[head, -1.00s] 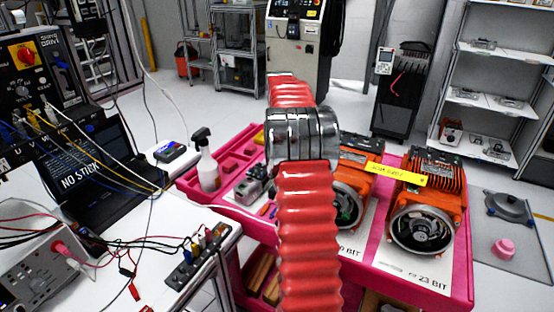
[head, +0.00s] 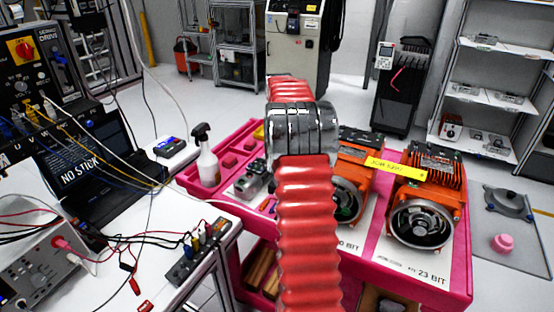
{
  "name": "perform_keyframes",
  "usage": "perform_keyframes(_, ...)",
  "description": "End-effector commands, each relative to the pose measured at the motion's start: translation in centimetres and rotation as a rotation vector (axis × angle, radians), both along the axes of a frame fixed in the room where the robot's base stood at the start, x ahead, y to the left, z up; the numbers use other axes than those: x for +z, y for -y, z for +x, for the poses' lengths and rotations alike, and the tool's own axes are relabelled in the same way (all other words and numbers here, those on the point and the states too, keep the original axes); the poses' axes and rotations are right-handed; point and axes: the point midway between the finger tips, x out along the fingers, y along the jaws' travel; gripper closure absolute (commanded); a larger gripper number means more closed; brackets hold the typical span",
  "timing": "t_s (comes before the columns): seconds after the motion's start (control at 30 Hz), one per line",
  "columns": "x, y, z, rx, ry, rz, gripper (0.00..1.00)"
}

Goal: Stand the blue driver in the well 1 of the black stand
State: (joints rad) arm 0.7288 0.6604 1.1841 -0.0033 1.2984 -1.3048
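My red ribbed arm with a shiny metal ring runs up the middle of the head view. My gripper is not in view, so I cannot see its fingers or anything in them. I cannot pick out the blue driver. A black strip-shaped block (head: 203,254) with yellow and blue pieces standing in it lies on the front edge of the white bench; I cannot tell whether it is the black stand. Small coloured items (head: 268,205) lie on the pink cart beside my arm, partly hidden by it and too small to identify.
The pink cart (head: 460,285) carries two orange motors (head: 432,185) (head: 358,170) and a white spray bottle (head: 206,163). The white bench (head: 165,285) at left holds a laptop (head: 85,175), cables and a grey meter box (head: 40,275). Open floor lies behind the cart.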

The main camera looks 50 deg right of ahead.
Motion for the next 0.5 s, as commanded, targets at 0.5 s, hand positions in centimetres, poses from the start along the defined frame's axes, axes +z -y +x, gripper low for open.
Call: perform_keyframes(0.5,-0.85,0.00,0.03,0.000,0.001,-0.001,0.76)
